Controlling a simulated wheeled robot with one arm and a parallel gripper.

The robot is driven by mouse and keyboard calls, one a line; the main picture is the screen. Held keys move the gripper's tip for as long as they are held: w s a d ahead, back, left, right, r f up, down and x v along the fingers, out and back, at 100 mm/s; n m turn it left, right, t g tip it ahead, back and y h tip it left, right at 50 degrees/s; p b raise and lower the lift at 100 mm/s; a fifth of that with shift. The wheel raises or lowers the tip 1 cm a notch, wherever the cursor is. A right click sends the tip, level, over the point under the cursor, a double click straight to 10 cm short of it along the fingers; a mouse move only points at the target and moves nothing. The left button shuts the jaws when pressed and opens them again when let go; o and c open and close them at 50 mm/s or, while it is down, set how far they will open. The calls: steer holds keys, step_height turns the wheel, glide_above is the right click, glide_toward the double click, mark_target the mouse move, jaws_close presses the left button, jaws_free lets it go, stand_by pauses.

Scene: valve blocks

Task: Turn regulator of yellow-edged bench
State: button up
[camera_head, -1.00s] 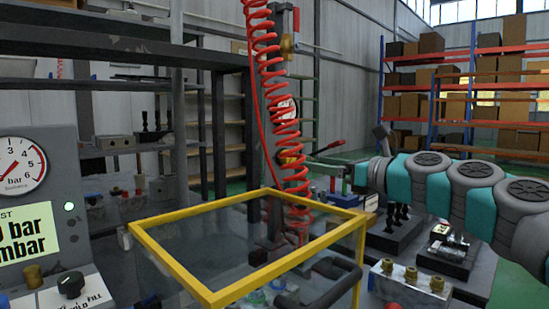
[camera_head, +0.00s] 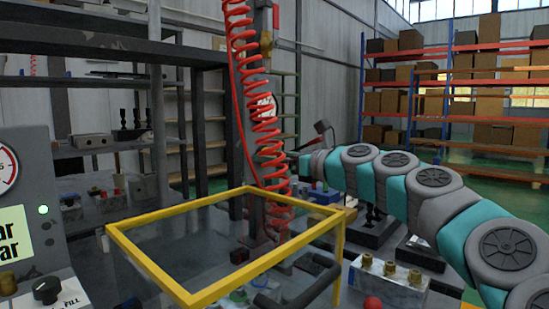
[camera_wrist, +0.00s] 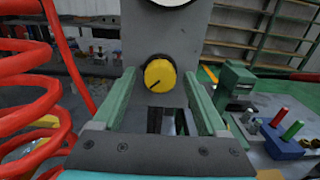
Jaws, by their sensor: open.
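The regulator is a round yellow knob (camera_wrist: 159,74) with a dark centre and pointer line, on a grey post (camera_wrist: 205,40) in the wrist view. My gripper (camera_wrist: 160,92) is open, with one green finger on each side of the knob. I cannot tell whether either finger touches it. In the head view my arm reaches in from the right to the post behind the red coiled hose (camera_head: 268,130); the hose hides the knob and fingertips. The yellow-edged guard (camera_head: 150,268) of the bench, with clear panels, stands in front of the post.
In the wrist view the red hose (camera_wrist: 35,95) hangs close on the left. A green clamp (camera_wrist: 236,78) and a blue block with coloured pins (camera_wrist: 282,140) stand right. In the head view a brass-fitted block (camera_head: 388,282) and a control panel (camera_head: 35,160) flank the guard.

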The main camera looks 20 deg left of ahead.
steer(key=shift+c, duration=0.3)
jaws_close()
stand_by(0.5)
steer(key=n+b, duration=0.7)
steer(key=n, duration=1)
steer(key=shift+w+n, duration=0.1)
steer(key=shift+n, duration=0.2)
steer(key=shift+b, duration=0.3)
